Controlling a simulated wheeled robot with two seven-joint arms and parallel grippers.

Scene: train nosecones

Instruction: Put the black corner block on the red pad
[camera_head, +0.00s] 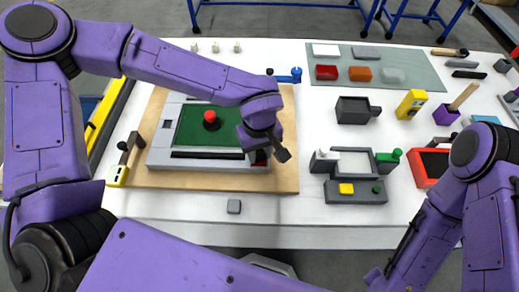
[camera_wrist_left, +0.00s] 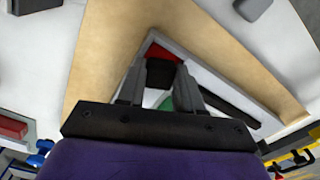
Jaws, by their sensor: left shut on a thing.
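My left gripper (camera_head: 266,154) is over the near right corner of the grey frame (camera_head: 205,175). In the left wrist view its fingers (camera_wrist_left: 160,78) are shut on the black corner block (camera_wrist_left: 159,73). The red pad (camera_wrist_left: 176,45) shows just beyond the block at the frame's corner. In the head view a strip of the red pad (camera_head: 261,164) shows beside the fingers, and the block is mostly hidden by the gripper. I cannot tell whether the block touches the pad. My right gripper is not in view.
The frame lies on a wooden board (camera_head: 285,180) and holds a green panel with a red knob (camera_head: 210,117). A small grey block (camera_head: 234,206) lies in front. A grey fixture (camera_head: 355,190) and a dark box (camera_head: 353,110) stand to the right.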

